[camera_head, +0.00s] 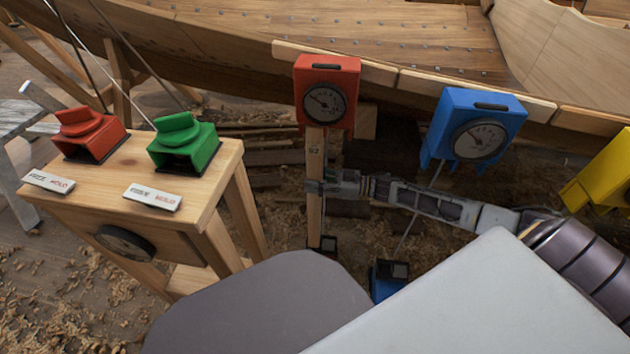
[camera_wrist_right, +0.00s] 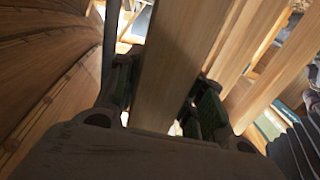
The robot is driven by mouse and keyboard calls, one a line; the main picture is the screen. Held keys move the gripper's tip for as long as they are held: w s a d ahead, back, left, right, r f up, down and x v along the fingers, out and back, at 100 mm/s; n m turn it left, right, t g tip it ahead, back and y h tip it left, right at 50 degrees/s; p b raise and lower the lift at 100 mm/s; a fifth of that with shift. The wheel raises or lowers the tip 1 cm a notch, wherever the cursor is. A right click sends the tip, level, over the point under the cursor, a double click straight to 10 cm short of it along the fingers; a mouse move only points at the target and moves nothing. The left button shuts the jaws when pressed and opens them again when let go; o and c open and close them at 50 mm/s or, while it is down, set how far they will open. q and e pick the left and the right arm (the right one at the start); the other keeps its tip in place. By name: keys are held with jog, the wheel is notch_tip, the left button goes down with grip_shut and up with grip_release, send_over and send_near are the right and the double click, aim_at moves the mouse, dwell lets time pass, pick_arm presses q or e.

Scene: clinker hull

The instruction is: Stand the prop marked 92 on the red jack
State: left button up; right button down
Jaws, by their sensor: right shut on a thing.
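The wooden prop (camera_head: 314,212) stands close to upright, with small dark marking on its face that looks like 92. My right gripper (camera_head: 316,187) comes in from the right and is shut on the prop at about mid-height. In the right wrist view the prop (camera_wrist_right: 172,65) runs between the two fingers. The prop's top meets or passes behind the red gauge box (camera_head: 327,78); I cannot tell which. Its foot is at a small dark jack (camera_head: 328,245) below the red box; its colour and whether they touch are unclear. My left gripper is not in view.
A blue gauge box (camera_head: 470,115) hangs to the right, with a blue jack (camera_head: 388,278) below. A yellow box (camera_head: 605,175) is at the right edge. A wooden stand (camera_head: 225,160) with red (camera_head: 88,135) and green (camera_head: 184,143) button housings is at left. The hull (camera_head: 330,30) overhangs.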

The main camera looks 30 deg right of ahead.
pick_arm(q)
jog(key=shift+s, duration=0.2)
pick_arm(e)
jog(key=shift+d, duration=0.1)
jog(key=c, duration=0.8)
grip_release()
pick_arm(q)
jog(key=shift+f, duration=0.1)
pick_arm(e)
jog(key=shift+v, duration=3.7)
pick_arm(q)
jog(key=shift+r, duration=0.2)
pick_arm(e)
jog(key=shift+s, duration=0.15)
pick_arm(q)
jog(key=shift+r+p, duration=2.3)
jog(key=shift+p, duration=0.2)
pick_arm(e)
jog(key=shift+s+a, duration=0.75)
jog(key=shift+s, duration=0.15)
jog(key=shift+s+a, duration=0.7)
jog(key=shift+s, duration=0.2)
